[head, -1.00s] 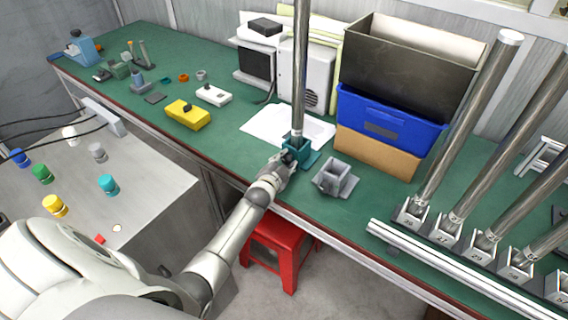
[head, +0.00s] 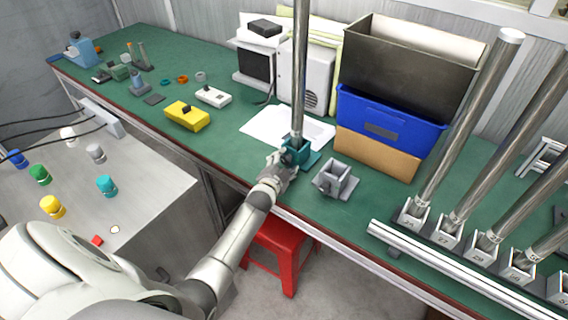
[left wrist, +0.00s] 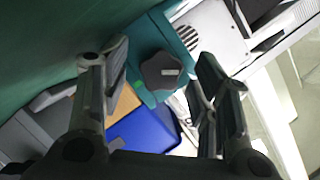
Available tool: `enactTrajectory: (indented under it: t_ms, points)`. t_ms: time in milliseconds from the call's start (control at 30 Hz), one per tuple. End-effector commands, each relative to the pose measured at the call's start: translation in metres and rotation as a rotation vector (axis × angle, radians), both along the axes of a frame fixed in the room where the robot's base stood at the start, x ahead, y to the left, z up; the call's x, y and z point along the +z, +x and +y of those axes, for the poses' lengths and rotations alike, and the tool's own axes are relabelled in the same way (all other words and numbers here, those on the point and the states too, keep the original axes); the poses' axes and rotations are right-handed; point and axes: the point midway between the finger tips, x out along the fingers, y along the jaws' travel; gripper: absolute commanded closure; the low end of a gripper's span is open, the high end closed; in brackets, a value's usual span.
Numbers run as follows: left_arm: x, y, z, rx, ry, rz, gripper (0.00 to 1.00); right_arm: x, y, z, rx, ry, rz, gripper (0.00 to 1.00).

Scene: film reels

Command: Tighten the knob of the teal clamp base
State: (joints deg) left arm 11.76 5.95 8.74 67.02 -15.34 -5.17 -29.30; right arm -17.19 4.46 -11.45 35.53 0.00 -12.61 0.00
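The teal clamp base (head: 307,158) stands near the front edge of the green bench and holds an upright metal pole (head: 300,75). In the left wrist view the teal base (left wrist: 150,32) has a dark lobed knob (left wrist: 162,71) facing the camera. My left gripper (head: 283,160) is at the front of the base. In the left wrist view its fingers (left wrist: 164,65) are spread on either side of the knob, with visible gaps, and hold nothing. The gripper hides the knob in the head view. My right gripper is not in view.
A grey clamp base (head: 336,180) without a pole stands just right of the teal one. White paper (head: 262,125) lies behind it. A blue bin (head: 388,120) stands at the back. Several poles in numbered holders lean at the right. A red stool (head: 283,245) is below the bench edge.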

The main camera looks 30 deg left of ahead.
Motion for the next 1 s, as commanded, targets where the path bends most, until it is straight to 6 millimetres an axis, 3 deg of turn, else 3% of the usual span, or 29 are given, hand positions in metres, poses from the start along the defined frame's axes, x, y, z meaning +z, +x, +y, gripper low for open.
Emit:
enactTrajectory:
  t_ms: [367, 1000]
  points:
    - [0.002, -0.008, -0.001, 0.000, 0.000, 0.000, 0.44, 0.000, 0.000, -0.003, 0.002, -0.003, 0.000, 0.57]
    - [0.025, -0.093, -0.021, -0.001, 0.000, 0.001, 0.44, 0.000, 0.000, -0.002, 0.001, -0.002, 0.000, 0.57]
